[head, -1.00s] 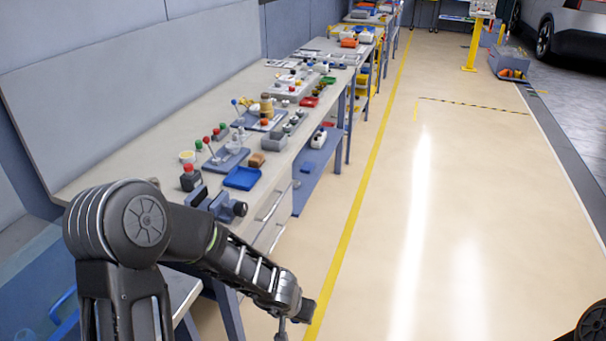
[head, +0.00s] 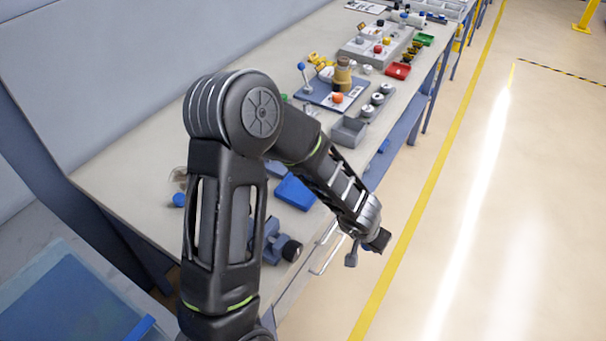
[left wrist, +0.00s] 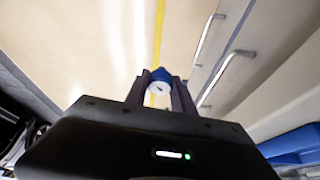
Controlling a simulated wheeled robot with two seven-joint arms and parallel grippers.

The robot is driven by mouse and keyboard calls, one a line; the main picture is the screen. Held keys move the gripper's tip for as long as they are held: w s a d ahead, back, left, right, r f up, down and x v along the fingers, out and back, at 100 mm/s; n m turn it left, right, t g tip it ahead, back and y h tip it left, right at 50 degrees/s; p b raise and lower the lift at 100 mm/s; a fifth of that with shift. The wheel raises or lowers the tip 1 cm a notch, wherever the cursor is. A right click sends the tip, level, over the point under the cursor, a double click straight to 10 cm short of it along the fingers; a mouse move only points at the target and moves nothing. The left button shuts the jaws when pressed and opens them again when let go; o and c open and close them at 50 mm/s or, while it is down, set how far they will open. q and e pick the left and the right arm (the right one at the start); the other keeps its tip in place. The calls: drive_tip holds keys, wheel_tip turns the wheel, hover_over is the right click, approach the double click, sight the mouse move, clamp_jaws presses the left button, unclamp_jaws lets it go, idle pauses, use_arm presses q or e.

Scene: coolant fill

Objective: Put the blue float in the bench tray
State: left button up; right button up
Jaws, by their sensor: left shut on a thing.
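In the left wrist view my left gripper (left wrist: 160,92) is shut on the blue float (left wrist: 158,74), a small blue piece with a round white face. It is held between the fingertips, with the floor and bench front beyond it. My right gripper is not in view.
A blue vise (head: 272,240) with a dark knob sits at the bench edge in front of the tray. Metal handles (left wrist: 225,72) stick out from the bench front.

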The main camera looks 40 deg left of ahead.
use_arm(q)
drive_tip(key=shift+w, duration=0.1)
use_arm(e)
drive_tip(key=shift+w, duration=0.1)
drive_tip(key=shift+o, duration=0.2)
